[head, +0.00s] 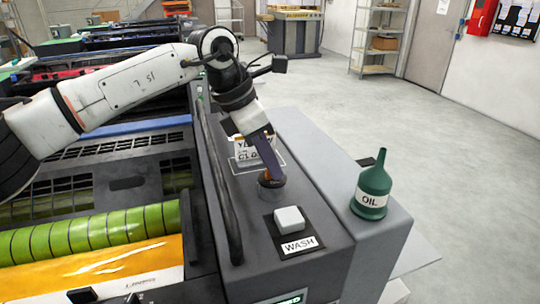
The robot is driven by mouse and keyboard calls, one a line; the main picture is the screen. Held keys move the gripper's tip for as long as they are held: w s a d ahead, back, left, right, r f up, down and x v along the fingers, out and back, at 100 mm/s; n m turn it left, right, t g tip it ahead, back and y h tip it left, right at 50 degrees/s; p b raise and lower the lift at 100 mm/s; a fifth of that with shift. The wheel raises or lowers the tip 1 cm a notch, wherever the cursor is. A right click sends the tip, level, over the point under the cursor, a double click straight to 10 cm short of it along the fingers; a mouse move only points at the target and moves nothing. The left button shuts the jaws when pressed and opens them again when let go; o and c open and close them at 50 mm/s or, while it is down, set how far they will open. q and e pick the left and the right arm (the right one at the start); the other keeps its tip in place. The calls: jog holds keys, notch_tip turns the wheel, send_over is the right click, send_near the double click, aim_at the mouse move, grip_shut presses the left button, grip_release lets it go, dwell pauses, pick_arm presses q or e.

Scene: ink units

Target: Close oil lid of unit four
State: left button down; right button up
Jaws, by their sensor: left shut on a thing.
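A dark round oil lid (271,184) sits on the grey top of the ink unit with the yellow ink (140,262). My left gripper (269,170) reaches down from above, with its fingertips at the lid. It is shut on the lid, and the fingers hide part of it. I cannot tell whether the lid is fully seated. A green oil can (371,188) marked OIL stands upright on the light grey ledge to the right, apart from the gripper. My right gripper is not in view.
A pale WASH button (289,219) is just in front of the lid. A black bar (218,175) runs along the left of the panel. A partly hidden label (246,152) lies behind the gripper. Open floor (400,110) is to the right.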

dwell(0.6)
pick_arm(q)
jog(key=c, duration=1.8)
grip_release()
jog(key=shift+c, duration=0.2)
jog(key=v, duration=1)
jog(key=shift+b, duration=0.45)
jog(key=shift+a+r, duration=0.1)
